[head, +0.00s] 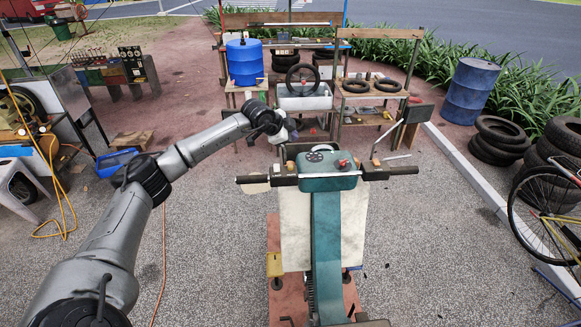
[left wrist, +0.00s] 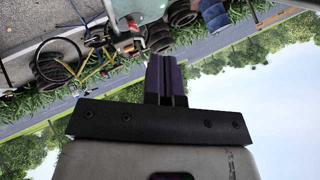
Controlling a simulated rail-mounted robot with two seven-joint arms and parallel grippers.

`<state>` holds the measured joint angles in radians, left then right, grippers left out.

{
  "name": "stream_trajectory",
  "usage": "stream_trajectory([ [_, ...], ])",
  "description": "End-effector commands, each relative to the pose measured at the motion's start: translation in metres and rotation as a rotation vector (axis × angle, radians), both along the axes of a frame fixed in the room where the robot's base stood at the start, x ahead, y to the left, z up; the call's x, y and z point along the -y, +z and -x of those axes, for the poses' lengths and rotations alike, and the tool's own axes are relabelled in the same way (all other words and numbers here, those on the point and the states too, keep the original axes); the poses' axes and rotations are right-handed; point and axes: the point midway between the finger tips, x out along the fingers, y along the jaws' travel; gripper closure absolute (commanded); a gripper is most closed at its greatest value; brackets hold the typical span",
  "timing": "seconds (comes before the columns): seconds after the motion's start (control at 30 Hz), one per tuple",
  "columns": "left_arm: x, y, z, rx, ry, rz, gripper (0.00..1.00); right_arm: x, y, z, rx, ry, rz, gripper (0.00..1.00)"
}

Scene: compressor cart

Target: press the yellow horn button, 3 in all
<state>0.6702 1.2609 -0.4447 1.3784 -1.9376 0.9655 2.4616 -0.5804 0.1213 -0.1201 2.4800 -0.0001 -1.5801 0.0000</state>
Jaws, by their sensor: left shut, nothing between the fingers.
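A teal scooter (head: 327,183) stands upright in the middle of the head view, with a dark handlebar (head: 400,171) across its top. A small red part (head: 343,164) shows on its head. Small tan-yellow bits show near both sides of the bar; I cannot tell whether either is the yellow horn button. My left gripper (head: 284,131) is beyond and above the left half of the handlebar, apart from it. In the left wrist view its dark fingers (left wrist: 166,78) are together and empty. My right gripper is not in view.
Behind the scooter stand a bench with a grey basin (head: 304,99), a blue drum (head: 245,62) and tyres (head: 387,86). A blue barrel (head: 470,91), stacked tyres and a bicycle (head: 552,205) stand at right. A white stool (head: 20,178) is at left. The gravel around the scooter is mostly clear.

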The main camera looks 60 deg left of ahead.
Motion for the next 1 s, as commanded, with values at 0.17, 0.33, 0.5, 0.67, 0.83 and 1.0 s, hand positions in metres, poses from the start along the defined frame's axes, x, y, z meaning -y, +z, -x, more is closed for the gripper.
stream_trajectory([
  [0.17,0.000,-0.001,0.000,0.000,-0.002,0.000,1.00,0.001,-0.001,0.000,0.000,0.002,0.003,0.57],
  [0.33,0.000,-0.008,0.000,-0.001,-0.001,0.000,1.00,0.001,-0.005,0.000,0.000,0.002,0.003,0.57],
  [0.5,0.000,-0.021,0.000,-0.001,-0.001,0.000,1.00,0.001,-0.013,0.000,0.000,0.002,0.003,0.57],
  [0.67,0.000,-0.039,0.000,-0.001,-0.002,0.000,1.00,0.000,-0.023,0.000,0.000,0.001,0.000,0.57],
  [0.83,0.000,-0.060,0.000,0.001,-0.002,0.000,1.00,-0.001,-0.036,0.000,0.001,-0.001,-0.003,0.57],
  [1.0,0.000,-0.080,0.000,0.000,-0.002,0.000,1.00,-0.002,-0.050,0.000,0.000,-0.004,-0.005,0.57],
])
